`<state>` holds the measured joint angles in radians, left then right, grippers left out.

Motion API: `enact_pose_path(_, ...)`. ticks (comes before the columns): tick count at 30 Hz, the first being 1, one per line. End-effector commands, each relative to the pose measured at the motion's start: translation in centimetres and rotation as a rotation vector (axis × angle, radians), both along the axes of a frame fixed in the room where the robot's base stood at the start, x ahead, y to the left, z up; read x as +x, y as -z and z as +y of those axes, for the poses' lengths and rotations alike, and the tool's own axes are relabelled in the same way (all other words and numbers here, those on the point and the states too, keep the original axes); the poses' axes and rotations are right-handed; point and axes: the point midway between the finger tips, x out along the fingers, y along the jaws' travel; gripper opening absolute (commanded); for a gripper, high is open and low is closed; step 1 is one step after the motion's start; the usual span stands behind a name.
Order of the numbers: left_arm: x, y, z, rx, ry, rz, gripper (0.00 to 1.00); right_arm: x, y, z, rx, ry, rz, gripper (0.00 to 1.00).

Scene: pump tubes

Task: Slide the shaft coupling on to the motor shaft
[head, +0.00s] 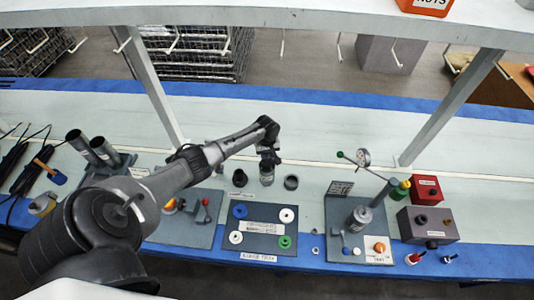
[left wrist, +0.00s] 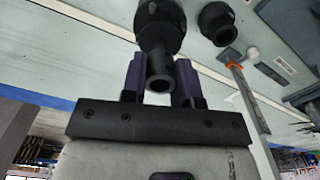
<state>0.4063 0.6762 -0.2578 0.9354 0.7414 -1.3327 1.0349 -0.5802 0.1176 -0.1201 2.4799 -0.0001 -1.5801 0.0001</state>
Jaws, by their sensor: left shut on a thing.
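In the head view my left gripper (head: 268,158) points down over an upright grey cylinder with a pale band, apparently the motor (head: 266,177), at the middle of the bench. In the left wrist view the gripper's two purple fingers (left wrist: 160,82) are shut on a small dark hollow tube, apparently the shaft coupling (left wrist: 159,72). Its open end faces the camera. A wider dark round body (left wrist: 160,28) lies directly beyond the tube, in line with it. I cannot tell whether the shaft is inside the tube. My right gripper is not in view.
A grey board with coloured washers (head: 259,212) lies in front. A gauge stand (head: 362,158) and red box (head: 426,189) are right. The bench behind is clear.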

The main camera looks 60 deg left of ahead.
Motion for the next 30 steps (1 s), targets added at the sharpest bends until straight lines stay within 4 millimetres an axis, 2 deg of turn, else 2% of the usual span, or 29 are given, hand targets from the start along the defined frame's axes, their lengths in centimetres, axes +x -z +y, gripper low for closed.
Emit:
enact_pose_path(23,0.0,1.9,0.0,0.001,-0.001,0.000,0.03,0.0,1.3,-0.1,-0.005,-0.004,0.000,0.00)
enact_pose_path(24,0.0,1.8,0.0,0.001,-0.001,0.000,0.30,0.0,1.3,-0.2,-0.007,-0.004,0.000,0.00)
enact_pose_path(30,0.0,1.8,0.0,0.000,0.000,0.000,0.49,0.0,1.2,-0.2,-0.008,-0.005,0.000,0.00)
